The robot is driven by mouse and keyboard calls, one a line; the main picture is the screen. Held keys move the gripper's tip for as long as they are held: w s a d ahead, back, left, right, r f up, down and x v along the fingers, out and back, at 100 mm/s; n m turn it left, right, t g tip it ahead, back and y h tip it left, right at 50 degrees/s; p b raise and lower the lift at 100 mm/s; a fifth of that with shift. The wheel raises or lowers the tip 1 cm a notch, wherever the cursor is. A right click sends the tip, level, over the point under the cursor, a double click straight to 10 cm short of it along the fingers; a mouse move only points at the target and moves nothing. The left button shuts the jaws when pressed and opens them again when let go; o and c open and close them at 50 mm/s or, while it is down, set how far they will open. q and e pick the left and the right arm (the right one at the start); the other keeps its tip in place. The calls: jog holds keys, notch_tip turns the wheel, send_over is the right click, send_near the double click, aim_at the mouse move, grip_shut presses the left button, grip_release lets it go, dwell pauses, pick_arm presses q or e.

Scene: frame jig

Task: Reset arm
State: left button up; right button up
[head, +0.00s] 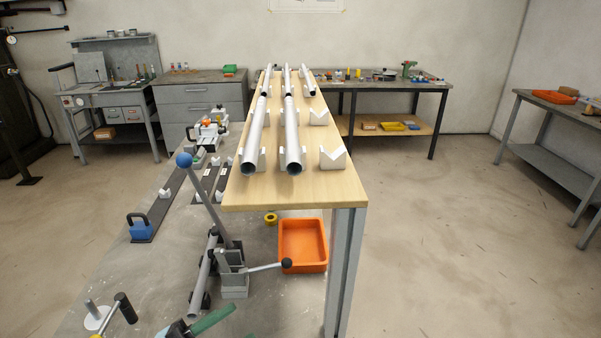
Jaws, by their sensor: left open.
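My left gripper is hard to make out low in the head view; its jaws are open, and I cannot clearly trace its fingers. My right gripper is not in view. Grey tubes lie lengthwise on the wooden tabletop (240,194); the two nearest are a left tube (255,135) and a right tube (291,135) in white V-blocks. An empty white V-block (334,160) stands right of them. Below, a lever with a blue ball (184,160) rises near a grey clamp fixture (233,277) with a black-knobbed lever. A short grey tube (205,272) lies beside it.
An orange bin (303,246) and a yellow ring (270,218) lie under the wooden top. A green-handled tool (212,320) and a black-handled clamp (125,308) are at the bottom edge. A blue stop (140,228) sits on a rail at left. Open floor (450,230) lies right.

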pick_arm(q)
jog(key=s+a+f+n+t+y, duration=0.2)
jog(key=a+f+n+t+y, duration=0.1)
jog(key=f+n+y, duration=0.45)
jog(key=s+a+f+n+t+y, duration=0.2)
jog(key=a+f+n+y, duration=0.2)
jog(key=f+n+y, duration=0.3)
jog(key=s+a+f+n+g+y, duration=0.2)
jog(key=s+f+n+g, duration=0.4)
jog(key=s+f, duration=0.9)
jog(key=shift+s+g+p, duration=0.35)
jog(key=shift+s+g, duration=0.15)
jog(key=shift+r, duration=0.1)
